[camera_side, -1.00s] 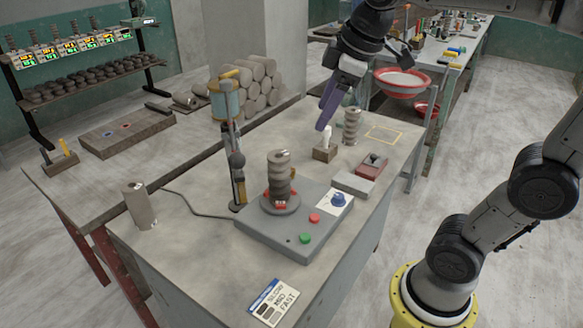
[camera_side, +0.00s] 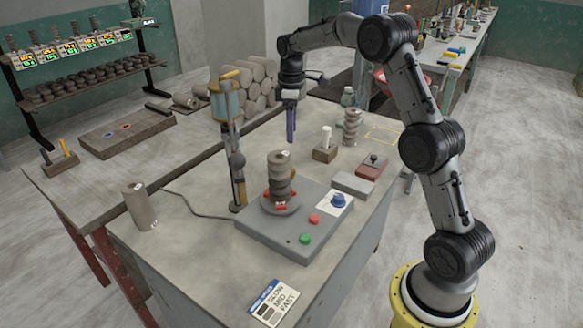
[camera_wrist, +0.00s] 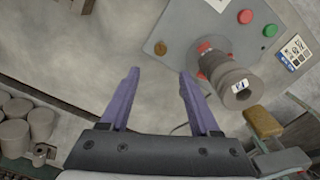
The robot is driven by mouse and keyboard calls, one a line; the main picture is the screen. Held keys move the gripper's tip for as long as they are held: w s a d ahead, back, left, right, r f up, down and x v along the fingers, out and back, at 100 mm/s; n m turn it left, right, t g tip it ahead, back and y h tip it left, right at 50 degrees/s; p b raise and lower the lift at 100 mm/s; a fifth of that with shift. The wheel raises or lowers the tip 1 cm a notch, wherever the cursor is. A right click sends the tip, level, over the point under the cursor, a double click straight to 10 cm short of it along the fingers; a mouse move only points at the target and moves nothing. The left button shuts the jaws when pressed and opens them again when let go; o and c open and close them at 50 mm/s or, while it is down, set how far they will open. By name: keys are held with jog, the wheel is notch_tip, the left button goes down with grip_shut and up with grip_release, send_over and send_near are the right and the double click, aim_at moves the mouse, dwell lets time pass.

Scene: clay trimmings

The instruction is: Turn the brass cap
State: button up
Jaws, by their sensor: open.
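The brass cap (camera_wrist: 160,48) is a small round disc on the grey machine's top, near one corner. It shows in the wrist view just past the fingertips, between their lines. I cannot make it out in the side view. The grey machine (camera_side: 270,240) carries a stacked, ridged clay column (camera_side: 280,175) on a turntable. The column (camera_wrist: 228,82) is right of the cap in the wrist view. My gripper (camera_side: 291,140) points down above the table behind the machine, apart from it. In the wrist view its purple fingers (camera_wrist: 159,72) are open and empty.
A blue knob (camera_side: 338,200), red button (camera_side: 314,218) and green button (camera_side: 305,238) are on the machine. A small block with a white peg (camera_side: 326,148) and a ridged clay piece (camera_side: 351,128) stand behind.

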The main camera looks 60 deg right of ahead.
notch_tip(320, 180, down, 13)
jog(key=shift+f, duration=0.2)
dwell(0.3)
grip_shut()
